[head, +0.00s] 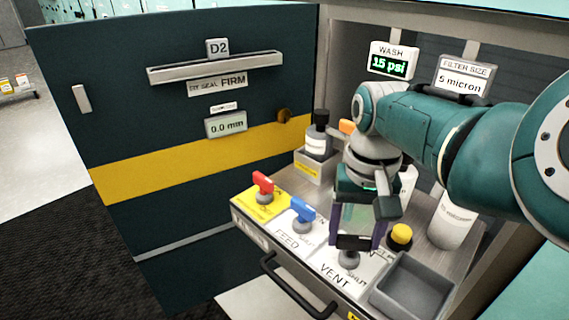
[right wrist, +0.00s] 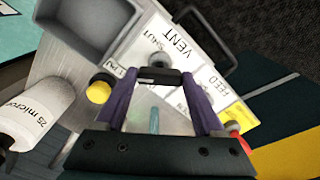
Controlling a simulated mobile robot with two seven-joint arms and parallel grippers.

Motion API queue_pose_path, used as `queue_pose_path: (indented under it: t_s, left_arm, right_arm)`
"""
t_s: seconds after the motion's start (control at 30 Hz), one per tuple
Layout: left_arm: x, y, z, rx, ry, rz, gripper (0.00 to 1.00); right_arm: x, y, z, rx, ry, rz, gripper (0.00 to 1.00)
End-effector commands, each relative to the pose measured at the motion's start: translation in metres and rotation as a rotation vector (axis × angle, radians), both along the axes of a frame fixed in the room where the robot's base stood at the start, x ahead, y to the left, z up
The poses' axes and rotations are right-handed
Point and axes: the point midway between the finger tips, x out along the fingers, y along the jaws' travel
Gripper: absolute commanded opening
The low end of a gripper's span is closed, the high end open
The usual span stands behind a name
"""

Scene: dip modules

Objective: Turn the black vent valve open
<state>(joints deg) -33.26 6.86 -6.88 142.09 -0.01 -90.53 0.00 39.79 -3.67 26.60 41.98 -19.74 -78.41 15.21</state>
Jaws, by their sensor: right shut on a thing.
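The black vent valve (head: 353,242) has a dark lever on a round grey base, on the white VENT label at the front of the shelf. It also shows in the right wrist view (right wrist: 160,75). My right gripper (head: 358,236) points down over it, its two purple fingers shut on the lever's two sides. The lever lies across the gap between the fingertips. SHUT shows on the label beside the base; the rest of the label's markings are partly hidden by the fingers. My left gripper is in neither view.
A blue FEED valve (head: 302,209) and a red valve (head: 263,184) stand to the left. A yellow button (head: 400,234) and an empty grey tray (head: 412,288) are close on the right. White bottles stand behind. The cabinet door (head: 190,60) is open at left.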

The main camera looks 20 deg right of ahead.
Motion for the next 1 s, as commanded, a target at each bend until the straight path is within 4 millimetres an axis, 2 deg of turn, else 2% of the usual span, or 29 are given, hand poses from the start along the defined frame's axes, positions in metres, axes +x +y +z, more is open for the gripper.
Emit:
queue_pose_path:
  t_s: [0.2, 0.6, 1.0]
  left_arm:
    - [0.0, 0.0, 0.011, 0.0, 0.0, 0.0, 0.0]
    - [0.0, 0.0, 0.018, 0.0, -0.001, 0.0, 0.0]
    - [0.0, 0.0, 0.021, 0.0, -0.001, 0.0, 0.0]
  right_arm:
    - [0.0, -0.001, 0.002, -0.002, 0.001, 0.207, 0.14]
    - [0.0, -0.001, 0.001, -0.003, 0.0, 0.579, 0.14]
    - [0.001, 0.0, 0.0, -0.001, -0.001, 0.846, 0.14]
